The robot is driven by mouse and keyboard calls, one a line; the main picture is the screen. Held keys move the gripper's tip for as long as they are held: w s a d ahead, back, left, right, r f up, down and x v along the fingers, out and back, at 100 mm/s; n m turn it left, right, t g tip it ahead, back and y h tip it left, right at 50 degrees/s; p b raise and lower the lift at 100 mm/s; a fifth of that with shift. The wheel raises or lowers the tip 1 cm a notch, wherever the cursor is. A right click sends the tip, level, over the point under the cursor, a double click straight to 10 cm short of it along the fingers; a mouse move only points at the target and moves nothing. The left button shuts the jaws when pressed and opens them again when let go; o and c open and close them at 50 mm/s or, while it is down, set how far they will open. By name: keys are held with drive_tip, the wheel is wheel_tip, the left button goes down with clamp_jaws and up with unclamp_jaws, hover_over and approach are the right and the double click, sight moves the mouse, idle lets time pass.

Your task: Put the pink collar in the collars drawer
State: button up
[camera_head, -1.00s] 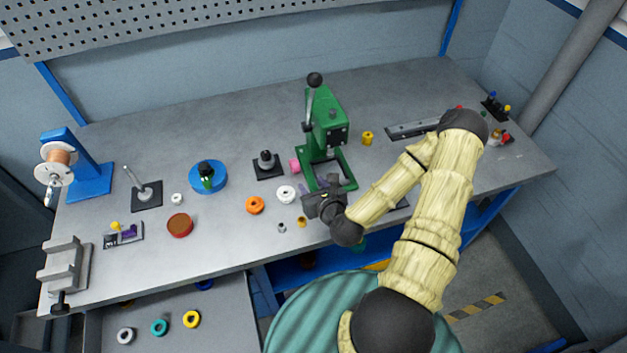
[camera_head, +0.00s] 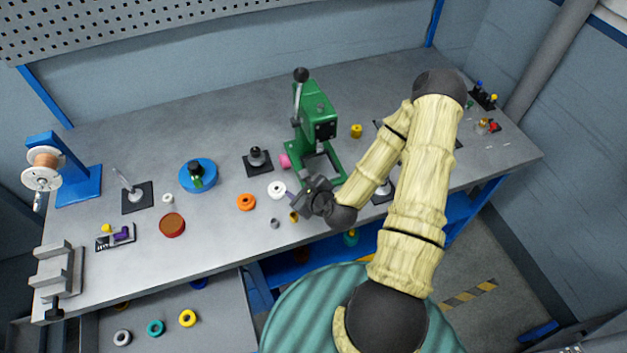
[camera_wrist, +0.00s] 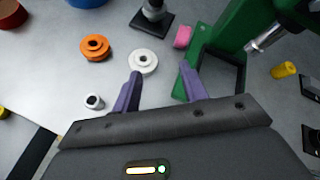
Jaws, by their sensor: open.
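The pink collar (camera_head: 284,161) lies on the bench against the left side of the green press's base. It also shows in the wrist view (camera_wrist: 183,36), ahead of my fingers and slightly right. My gripper (camera_head: 292,197) is open and empty, nearer the bench's front edge than the collar. The drawer (camera_head: 222,305), at the lower left below the bench, is open and holds several rings, grey, teal, yellow and blue. No label on it is readable.
A white flanged pulley (camera_wrist: 142,62) lies just beyond my left finger. An orange pulley (camera_head: 246,202) and a small grey ring (camera_head: 275,223) lie to the left. The green press (camera_head: 316,115) stands close by the collar. A black-based post (camera_head: 257,160) stands left of the collar.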

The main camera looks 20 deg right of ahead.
drive_tip(key=s+r+n+g+h, duration=0.1)
drive_tip(key=s+r+n+g, duration=0.3)
drive_tip(key=r+n, duration=0.5)
drive_tip(key=s+r+n+g+h, duration=0.2)
drive_tip(key=s+r+n, duration=0.7)
drive_tip(key=n, duration=1)
drive_tip(key=r+g, duration=0.1)
drive_tip(key=g, duration=0.1)
drive_tip(key=shift+d+g, duration=0.2)
drive_tip(key=shift+g, duration=0.2)
drive_tip(key=shift+w, duration=0.1)
